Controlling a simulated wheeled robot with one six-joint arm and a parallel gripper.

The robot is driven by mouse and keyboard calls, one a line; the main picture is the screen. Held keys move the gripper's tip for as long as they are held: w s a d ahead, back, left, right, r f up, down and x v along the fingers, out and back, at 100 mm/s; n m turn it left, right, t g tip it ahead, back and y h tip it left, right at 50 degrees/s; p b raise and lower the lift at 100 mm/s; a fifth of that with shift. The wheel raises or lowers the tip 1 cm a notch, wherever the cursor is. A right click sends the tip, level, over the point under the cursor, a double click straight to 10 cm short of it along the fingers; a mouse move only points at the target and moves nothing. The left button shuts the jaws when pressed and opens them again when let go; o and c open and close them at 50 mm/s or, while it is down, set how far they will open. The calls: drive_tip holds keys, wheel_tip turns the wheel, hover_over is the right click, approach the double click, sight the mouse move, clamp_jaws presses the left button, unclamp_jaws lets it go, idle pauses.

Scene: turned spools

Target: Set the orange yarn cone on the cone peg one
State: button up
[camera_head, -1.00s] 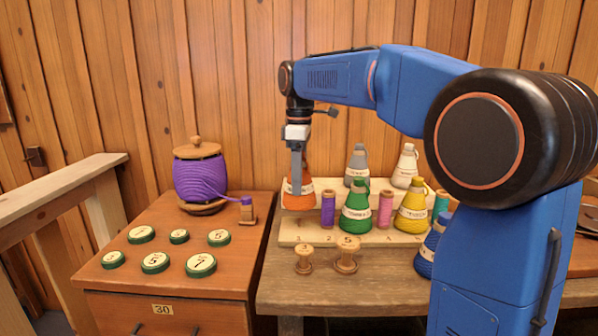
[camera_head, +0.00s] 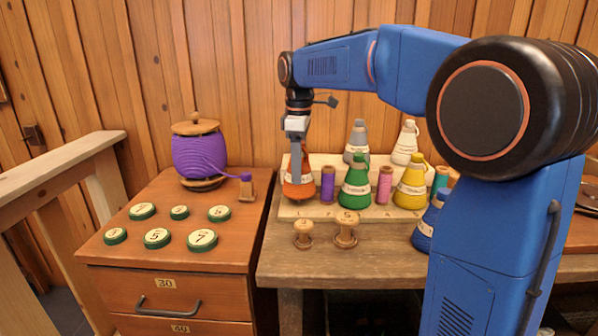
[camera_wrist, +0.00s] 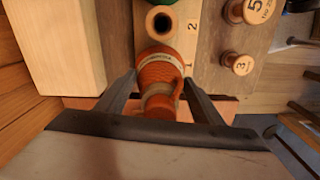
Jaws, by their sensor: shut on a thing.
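The orange yarn cone (camera_head: 297,190) is between the fingers of my gripper (camera_head: 296,168), at the left end of the pale rack (camera_head: 288,213). In the wrist view my gripper (camera_wrist: 160,100) is shut around the narrow neck of the cone (camera_wrist: 158,72), whose wide end points away from the camera. The cone's label looks slightly tilted in the head view. The number 1 on the rack edge shows beside the cone in the wrist view. Cone peg one itself is not visible, and I cannot tell whether the cone's base touches the rack.
A purple spool (camera_head: 327,184) stands close right of the orange cone, with a green cone (camera_head: 355,188) beyond it. Grey (camera_head: 357,142), white (camera_head: 405,145) and yellow (camera_head: 411,187) cones stand further along. Two wooden spools (camera_head: 345,229) stand in front of the rack.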

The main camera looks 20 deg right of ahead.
drive_tip(key=shift+f, duration=0.1)
drive_tip(key=shift+f, duration=0.9)
drive_tip(key=shift+f, duration=0.55)
idle(0.9)
drive_tip(key=o, duration=1.1)
drive_tip(key=shift+r, duration=5.5)
